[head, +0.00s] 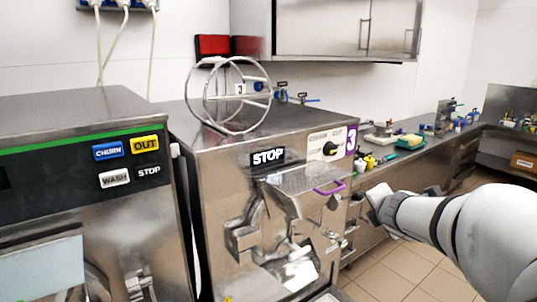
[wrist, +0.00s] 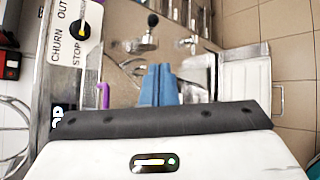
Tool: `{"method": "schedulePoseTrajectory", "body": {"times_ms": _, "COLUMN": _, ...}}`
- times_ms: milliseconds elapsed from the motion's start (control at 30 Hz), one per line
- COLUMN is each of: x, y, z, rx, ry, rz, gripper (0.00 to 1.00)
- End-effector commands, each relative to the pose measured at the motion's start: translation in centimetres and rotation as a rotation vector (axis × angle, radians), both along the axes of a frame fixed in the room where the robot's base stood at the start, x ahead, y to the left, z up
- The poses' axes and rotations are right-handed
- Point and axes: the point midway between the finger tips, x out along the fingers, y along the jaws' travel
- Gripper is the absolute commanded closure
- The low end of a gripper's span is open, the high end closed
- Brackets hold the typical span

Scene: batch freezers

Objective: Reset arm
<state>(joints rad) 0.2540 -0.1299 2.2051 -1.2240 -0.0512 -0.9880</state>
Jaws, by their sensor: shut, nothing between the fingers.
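My gripper shows in the wrist view (wrist: 158,80) as two blue fingers pressed together, with nothing between them. In the head view my white arm reaches in from the right edge, and the gripper (head: 375,203) is in front of the right side of the batch freezer marked 3 (head: 215,190). The fingers seem apart from the machine's front, but the exact gap cannot be told. The freezer's churn/out/stop knob (head: 331,149) also shows in the wrist view (wrist: 80,29), left of the fingers.
A purple handle (head: 330,188) sticks out from the freezer's front. A wire ring guard (head: 231,95) stands on its top. A second freezer (head: 85,140) with labelled buttons is at left. A steel counter (head: 405,150) with small items runs along the back. Tiled floor (head: 400,268) is open below my arm.

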Motion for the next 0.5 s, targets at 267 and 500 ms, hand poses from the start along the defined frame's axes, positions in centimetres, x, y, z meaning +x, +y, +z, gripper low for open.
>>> {"method": "schedulePoseTrajectory", "body": {"times_ms": 267, "x": -11.1, "y": 2.2, "z": -3.1, "rx": 0.748, "ry": -0.001, "rz": -0.736, "gripper": 1.0}}
{"method": "schedulePoseTrajectory", "body": {"times_ms": 500, "x": -21.3, "y": 8.3, "z": -8.1, "rx": 1.244, "ry": 0.162, "rz": -1.289, "gripper": 1.0}}
